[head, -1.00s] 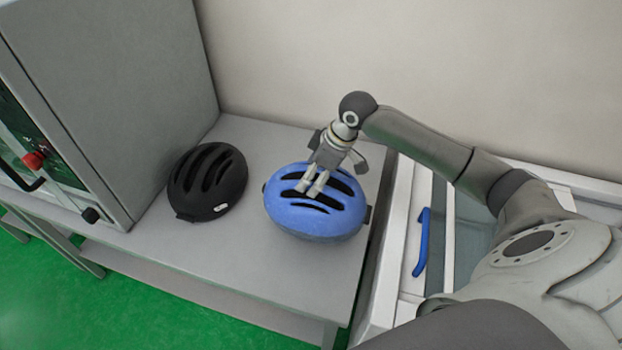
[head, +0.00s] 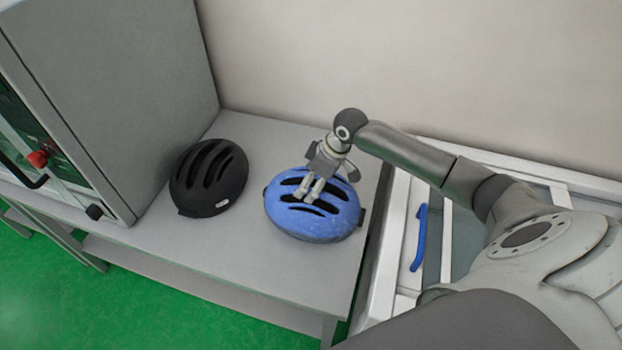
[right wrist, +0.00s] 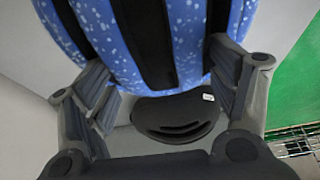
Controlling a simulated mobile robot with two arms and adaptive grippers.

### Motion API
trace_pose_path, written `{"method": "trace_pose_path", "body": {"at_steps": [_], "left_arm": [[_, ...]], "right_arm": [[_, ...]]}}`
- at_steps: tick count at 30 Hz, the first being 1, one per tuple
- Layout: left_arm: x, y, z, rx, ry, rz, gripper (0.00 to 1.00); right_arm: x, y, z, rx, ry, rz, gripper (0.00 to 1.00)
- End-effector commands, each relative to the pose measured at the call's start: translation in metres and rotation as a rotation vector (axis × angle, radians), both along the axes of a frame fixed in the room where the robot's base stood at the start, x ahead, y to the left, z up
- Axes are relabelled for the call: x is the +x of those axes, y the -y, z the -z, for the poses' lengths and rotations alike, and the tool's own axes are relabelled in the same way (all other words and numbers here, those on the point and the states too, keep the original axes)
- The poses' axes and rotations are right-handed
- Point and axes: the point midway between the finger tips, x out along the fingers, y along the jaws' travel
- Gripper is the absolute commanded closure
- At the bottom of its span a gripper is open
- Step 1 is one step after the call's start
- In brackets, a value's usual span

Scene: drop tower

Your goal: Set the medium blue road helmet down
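The blue road helmet (head: 335,228), speckled and with dark vents, is at the right end of the grey table (head: 262,262). It is level, at or just above the top; I cannot tell whether it touches. My right gripper (head: 308,193) comes down on the helmet from above. In the right wrist view the helmet (right wrist: 198,45) fills the space between the two fingers (right wrist: 165,85), which press against it on both sides. The fingertips are partly hidden by it. My left gripper is not in view.
A black helmet (head: 208,178) lies on the table to the left, with a gap to the blue one. A grey cabinet (head: 150,90) stands at the table's left. A white unit with a blue handle (head: 419,238) is close on the right. The table front is clear.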

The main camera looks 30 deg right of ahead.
Motion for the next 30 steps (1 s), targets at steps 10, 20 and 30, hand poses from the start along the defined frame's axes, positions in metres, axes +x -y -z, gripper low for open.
{"method": "trace_pose_path", "body": {"at_steps": [10, 20, 30], "left_arm": [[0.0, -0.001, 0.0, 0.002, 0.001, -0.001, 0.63], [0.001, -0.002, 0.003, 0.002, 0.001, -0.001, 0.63], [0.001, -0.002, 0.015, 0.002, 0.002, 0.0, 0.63]], "right_arm": [[0.0, 0.0, 0.0, 0.0, 0.0, 0.0, 0.07], [-0.004, 0.005, -0.018, -0.001, 0.003, 0.001, 0.07], [-0.025, 0.023, -0.083, -0.002, 0.003, 0.0, 0.07]]}}
